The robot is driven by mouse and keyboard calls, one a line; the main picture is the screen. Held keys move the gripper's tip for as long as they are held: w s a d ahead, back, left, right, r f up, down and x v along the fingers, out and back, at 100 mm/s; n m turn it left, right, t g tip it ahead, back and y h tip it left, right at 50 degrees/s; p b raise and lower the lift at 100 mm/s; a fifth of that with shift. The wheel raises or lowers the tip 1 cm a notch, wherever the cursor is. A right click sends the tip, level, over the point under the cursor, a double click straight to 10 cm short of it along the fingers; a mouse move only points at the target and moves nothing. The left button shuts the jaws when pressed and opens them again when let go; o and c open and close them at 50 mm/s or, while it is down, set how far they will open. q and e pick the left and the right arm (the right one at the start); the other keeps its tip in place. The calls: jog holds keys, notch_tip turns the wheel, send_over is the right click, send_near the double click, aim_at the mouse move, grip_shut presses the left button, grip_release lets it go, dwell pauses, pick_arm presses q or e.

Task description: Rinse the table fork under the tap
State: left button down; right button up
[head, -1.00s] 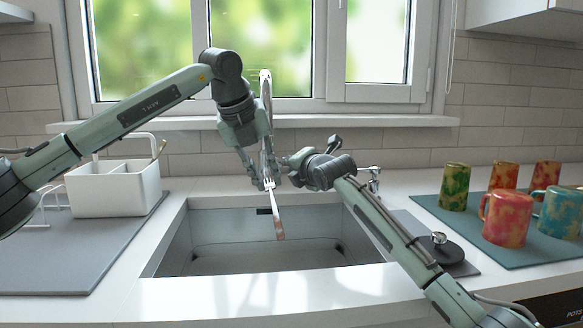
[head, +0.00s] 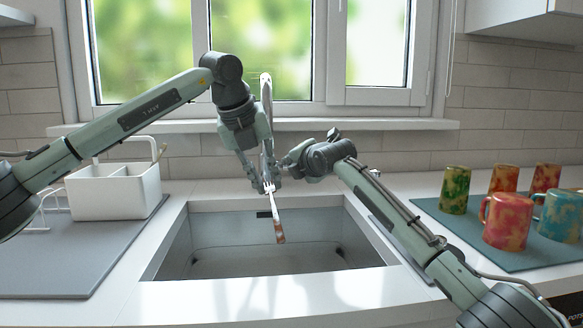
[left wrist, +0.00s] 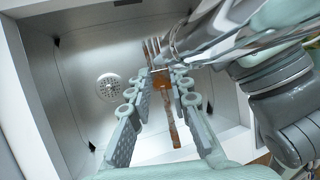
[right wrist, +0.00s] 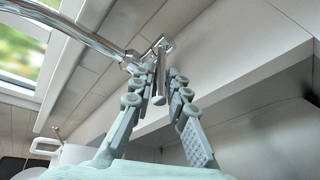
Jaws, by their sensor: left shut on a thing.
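The table fork (head: 277,222) is in my left gripper (head: 268,188), held over the sink (head: 205,235). The left wrist view shows the fork (left wrist: 172,128) between the fingers of that gripper (left wrist: 162,78). The chrome tap (head: 266,95) rises behind, and its metal fills the upper right of the left wrist view (left wrist: 215,35). My right gripper (head: 293,163) is beside the tap. In the right wrist view, a chrome lever (right wrist: 160,88) lies between its fingertips (right wrist: 161,74); contact is unclear. I see no clear water stream.
A white caddy (head: 85,195) stands on a grey mat (head: 60,265) at the left. Several speckled mugs, including a red one (head: 507,222), stand on a teal mat (head: 455,228) at the right. A window is behind the tap. The sink floor is clear.

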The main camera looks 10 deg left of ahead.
jog(key=shift+o, duration=1.4)
jog(key=v, duration=1.2)
